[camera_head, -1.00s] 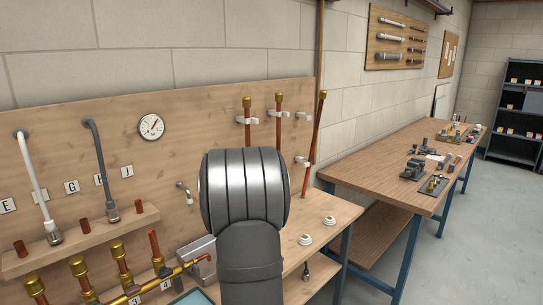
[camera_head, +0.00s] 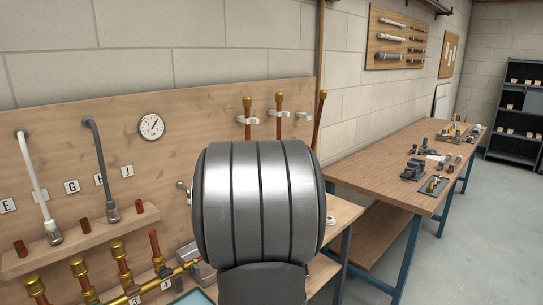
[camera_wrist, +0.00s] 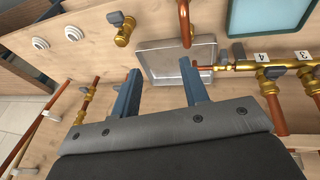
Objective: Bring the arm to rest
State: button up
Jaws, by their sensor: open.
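My gripper (camera_wrist: 162,92) shows in the wrist view with its two dark fingers apart and nothing between them. A copper pipe end (camera_wrist: 185,22) stands above the tray's edge. In the head view, a large ribbed grey joint of my arm fills the lower middle and hides part of the bench and board; my gripper is not visible there.
Brass fittings and a manifold (camera_head: 165,286) with numbered tags stand at the lower left. Upright copper pipes (camera_head: 279,118) are clipped to the backboard (camera_head: 215,110). A gauge (camera_head: 151,127) hangs there. A second workbench (camera_head: 375,165) with tools stands right. Open floor lies at far right.

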jog(key=s+a+r, duration=0.2)
jog(key=a+r, duration=0.4)
jog(key=r, duration=0.3)
jog(key=s+a+r+y, duration=0.1)
jog(key=s+a+r, duration=0.2)
jog(key=a+r, duration=0.3)
notch_tip(320, 180, up, 4)
jog(key=shift+s+r+t, duration=0.1)
jog(key=shift+s+t, duration=0.15)
jog(key=shift+t, duration=0.15)
jog(key=o, duration=1.3)
jog(key=s+a+f+n+g, duration=0.25)
jog(key=s+a+n, duration=0.3)
jog(key=a, duration=0.65)
jog(key=s+a+f+n+g+h, duration=0.1)
jog(key=s+a+f+n, duration=0.1)
jog(key=s+a+n, duration=0.35)
jog(key=s+a+f+n+g, duration=0.1)
jog(key=s+a+f+n, duration=0.15)
jog(key=s+a, duration=0.6)
jog(key=s+a+f+n+h, duration=0.1)
jog(key=s+a+f+n, duration=0.3)
jog(key=s, duration=0.6)
notch_tip(320, 180, down, 9)
jog(key=a, duration=0.1)
jog(key=shift+a+r, duration=0.15)
jog(key=shift+a, duration=0.1)
